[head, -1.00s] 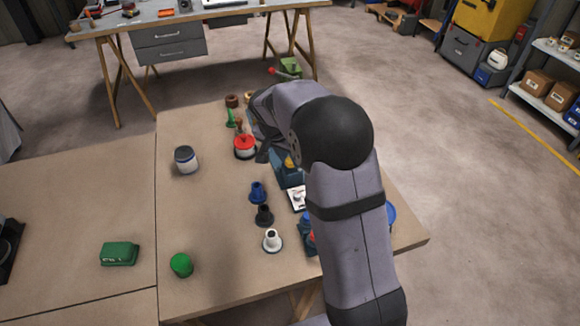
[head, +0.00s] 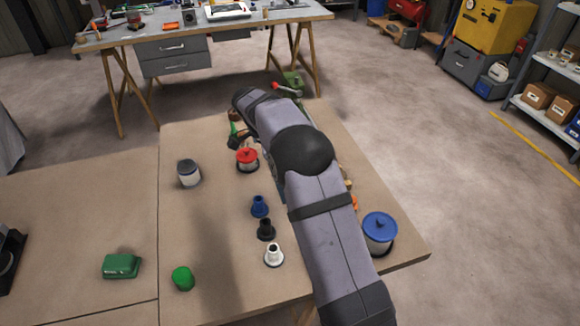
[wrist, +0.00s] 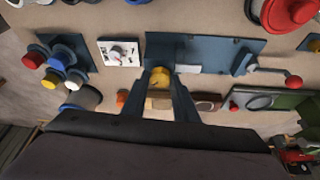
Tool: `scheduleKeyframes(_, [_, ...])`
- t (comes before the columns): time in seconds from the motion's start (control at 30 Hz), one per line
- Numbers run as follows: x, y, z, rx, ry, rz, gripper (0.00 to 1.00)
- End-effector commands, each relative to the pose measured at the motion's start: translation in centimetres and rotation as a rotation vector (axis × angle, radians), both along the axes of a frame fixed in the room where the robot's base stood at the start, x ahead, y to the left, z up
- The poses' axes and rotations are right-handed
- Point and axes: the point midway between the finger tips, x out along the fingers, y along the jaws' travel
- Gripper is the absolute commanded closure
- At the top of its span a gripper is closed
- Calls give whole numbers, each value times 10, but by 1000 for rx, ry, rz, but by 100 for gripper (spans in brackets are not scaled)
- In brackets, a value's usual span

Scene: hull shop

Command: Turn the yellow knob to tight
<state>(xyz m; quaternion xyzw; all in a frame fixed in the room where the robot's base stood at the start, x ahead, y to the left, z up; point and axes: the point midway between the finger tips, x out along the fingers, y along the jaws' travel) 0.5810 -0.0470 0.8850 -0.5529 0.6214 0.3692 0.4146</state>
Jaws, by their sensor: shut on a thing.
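The yellow knob (wrist: 160,73) shows in the wrist view at the lower edge of a dark blue plate (wrist: 208,50). My gripper (wrist: 162,77) is shut on the knob, with one finger on each side of it. The knob's far side and any tight mark are hidden. In the head view my arm covers the knob and most of the plate, and my fingertips cannot be made out there.
A red-lidded pot (head: 247,160) stands left of my arm, a blue-lidded pot (head: 380,233) right. Blue (head: 260,206), black (head: 266,229) and white (head: 274,255) pieces stand in a row. A red-tipped lever (wrist: 292,82) is near the plate. The left table is mostly clear.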

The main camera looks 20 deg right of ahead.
Motion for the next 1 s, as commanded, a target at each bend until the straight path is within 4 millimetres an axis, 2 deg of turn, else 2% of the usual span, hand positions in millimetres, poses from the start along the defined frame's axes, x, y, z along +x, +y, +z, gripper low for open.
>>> scheduleKeyframes(0.3, [1, 0, 0, 2, -1, -101, 96])
scheduleKeyframes(0.77, [1, 0, -1, 3, 0, -112, 96])
scheduleKeyframes(0.8, [1, 0, -1, 3, 0, -112, 64])
scheduleKeyframes(0.83, [1, 0, -1, 2, 0, -112, 57])
scheduleKeyframes(1.0, [1, 0, -1, 2, 0, -112, 56])
